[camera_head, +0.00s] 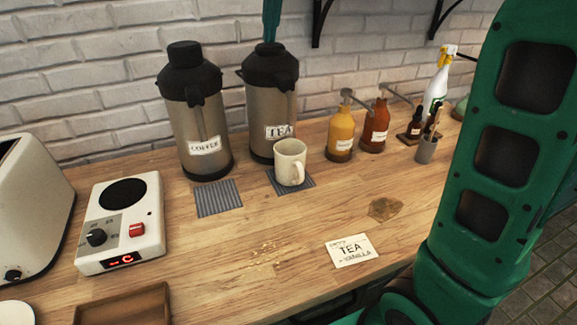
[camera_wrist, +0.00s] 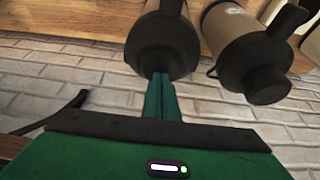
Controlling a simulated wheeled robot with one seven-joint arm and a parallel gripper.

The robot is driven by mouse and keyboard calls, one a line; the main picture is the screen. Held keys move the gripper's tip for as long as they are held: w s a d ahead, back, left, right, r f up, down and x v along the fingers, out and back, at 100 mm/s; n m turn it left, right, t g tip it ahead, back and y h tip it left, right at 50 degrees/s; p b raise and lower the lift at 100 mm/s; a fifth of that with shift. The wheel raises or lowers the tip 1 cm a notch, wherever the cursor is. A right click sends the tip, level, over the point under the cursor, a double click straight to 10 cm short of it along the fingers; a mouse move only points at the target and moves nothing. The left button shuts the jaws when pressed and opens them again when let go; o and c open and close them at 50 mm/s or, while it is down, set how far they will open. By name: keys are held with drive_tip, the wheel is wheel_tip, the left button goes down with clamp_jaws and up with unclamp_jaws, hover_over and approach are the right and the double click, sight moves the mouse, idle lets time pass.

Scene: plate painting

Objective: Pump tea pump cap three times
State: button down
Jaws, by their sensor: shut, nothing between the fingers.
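The tea pump pot (camera_head: 273,100), a steel body with a black top and a "TEA" label, stands upright at the back of the counter. Its black pump cap (camera_head: 270,62) is on top; it also shows in the wrist view (camera_wrist: 160,45), where the picture is upside down. My gripper (camera_head: 271,36) is shut and empty, its green fingers pointing down at the top of the cap. In the wrist view the shut fingertips (camera_wrist: 160,77) overlap the cap's edge. I cannot tell whether they touch it. A cream mug (camera_head: 289,163) stands in front of the tea pot on a grey mat.
The coffee pump pot (camera_head: 197,125) stands close to the left of the tea pot. Yellow (camera_head: 341,132) and orange-brown (camera_head: 375,125) pump bottles stand to the right. A brick wall is behind. A "TEA VANILLA" note (camera_head: 352,251) lies on the front of the counter.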

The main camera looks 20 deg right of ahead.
drive_tip(key=shift+r, duration=1.45)
drive_tip(key=shift+f, duration=0.25)
